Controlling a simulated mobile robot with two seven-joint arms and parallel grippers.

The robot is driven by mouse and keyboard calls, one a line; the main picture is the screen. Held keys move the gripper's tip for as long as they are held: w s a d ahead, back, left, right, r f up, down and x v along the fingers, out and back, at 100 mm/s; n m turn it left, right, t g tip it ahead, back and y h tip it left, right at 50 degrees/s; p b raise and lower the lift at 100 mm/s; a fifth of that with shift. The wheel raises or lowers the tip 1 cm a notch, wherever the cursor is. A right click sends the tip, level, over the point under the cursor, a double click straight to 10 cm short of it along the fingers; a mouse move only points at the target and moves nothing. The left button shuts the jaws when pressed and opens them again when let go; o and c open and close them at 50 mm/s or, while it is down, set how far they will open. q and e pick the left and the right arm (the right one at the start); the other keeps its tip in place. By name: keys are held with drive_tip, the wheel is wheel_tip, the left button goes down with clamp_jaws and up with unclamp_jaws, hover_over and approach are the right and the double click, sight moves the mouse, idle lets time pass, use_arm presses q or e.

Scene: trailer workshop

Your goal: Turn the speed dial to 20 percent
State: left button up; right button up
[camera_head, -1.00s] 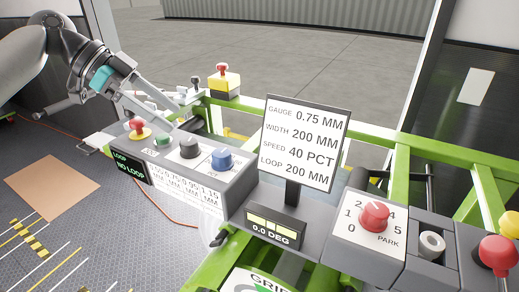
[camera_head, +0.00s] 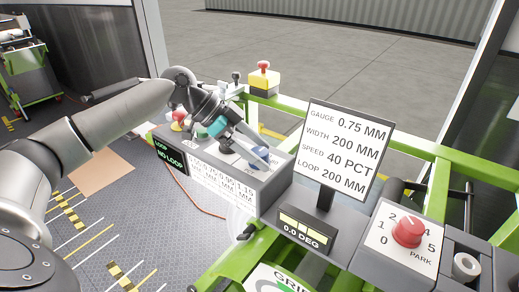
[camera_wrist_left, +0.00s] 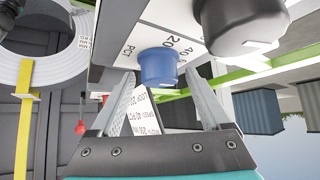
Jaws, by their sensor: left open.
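The blue dial (camera_head: 260,155) sits on the grey control box (camera_head: 270,192). In the left wrist view the blue dial (camera_wrist_left: 158,66) stands on a white plate marked with 20, 40 and PCT. My left gripper (camera_head: 250,146) is open and at the blue dial. In the wrist view its two fingers (camera_wrist_left: 157,82) lie on either side of the dial with gaps; I cannot tell how far they reach around it. The sign (camera_head: 345,150) reads speed 40 PCT. My right gripper is not in view.
A black dial (camera_wrist_left: 240,22) stands close beside the blue one. A red dial (camera_head: 408,231) is on the panel at right, and a red button on a yellow box (camera_head: 264,78) stands behind. Green rails (camera_head: 440,170) run behind the console.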

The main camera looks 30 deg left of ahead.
use_arm(q)
drive_tip(key=shift+w+d+f, duration=0.1)
drive_tip(key=shift+f, duration=0.05)
clamp_jaws()
idle(0.6)
